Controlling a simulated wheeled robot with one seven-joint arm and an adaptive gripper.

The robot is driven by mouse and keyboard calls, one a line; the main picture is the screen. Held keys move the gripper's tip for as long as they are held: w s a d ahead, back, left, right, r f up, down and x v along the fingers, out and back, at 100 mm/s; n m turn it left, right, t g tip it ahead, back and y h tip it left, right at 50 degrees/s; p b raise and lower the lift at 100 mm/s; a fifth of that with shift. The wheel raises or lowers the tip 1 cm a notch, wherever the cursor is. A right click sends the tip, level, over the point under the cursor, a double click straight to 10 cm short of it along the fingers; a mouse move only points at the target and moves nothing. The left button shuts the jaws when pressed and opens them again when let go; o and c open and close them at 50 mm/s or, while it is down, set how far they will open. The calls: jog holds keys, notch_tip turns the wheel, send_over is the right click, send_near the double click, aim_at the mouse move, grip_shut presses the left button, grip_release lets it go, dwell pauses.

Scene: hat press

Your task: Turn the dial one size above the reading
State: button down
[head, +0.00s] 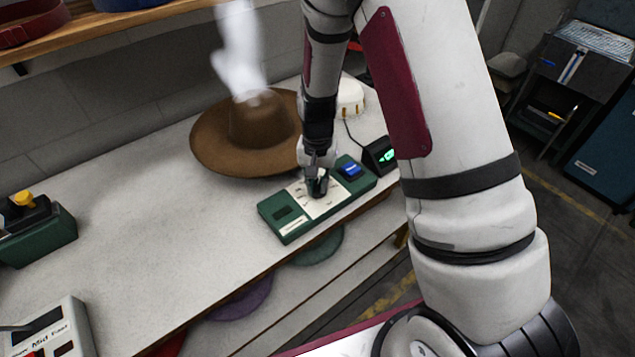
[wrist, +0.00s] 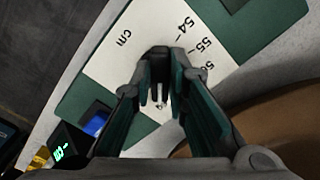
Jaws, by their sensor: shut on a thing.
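The green control panel (head: 282,229) lies on the pale bench, with a white scale plate (head: 325,205) and a blue button (head: 351,171). My gripper (head: 317,186) points down over the plate and is shut on the dark dial, which it mostly hides in the head view. In the wrist view, my fingers (wrist: 162,92) close around the dial (wrist: 158,54). The scale (wrist: 135,58) shows "cm", 54, 55 and a partly hidden 56. Which mark the dial points at is unclear. A small black display (head: 380,155) has green digits too small to read; it also shows in the wrist view (wrist: 64,148).
A brown hat (head: 215,140) sits just behind the panel, with white steam (head: 238,55) above it. A white domed thing (head: 351,97) stands behind the display. A green box with a yellow knob (head: 38,238) and a labelled device (head: 50,335) are at left. The bench between is clear.

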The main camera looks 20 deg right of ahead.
dwell(0.3)
jog(key=c, duration=1.6)
grip_release()
jog(key=shift+o, duration=0.2)
notch_tip(320, 180, up, 12)
notch_tip(320, 180, up, 9)
jog(key=n+t, duration=0.1)
send_over(317, 187)
jog(key=s, duration=0.4)
jog(key=s+r+n+t, duration=0.2)
jog(key=s+r, duration=0.4)
jog(key=s, duration=0.3)
jog(key=s+r+n+t, duration=0.2)
jog(key=s+r, duration=0.5)
jog(key=s, duration=0.2)
jog(key=shift+s+d+r+n+t, duration=0.2)
jog(key=shift+s+d+n+t, duration=0.1)
jog(key=shift+s+n, duration=0.1)
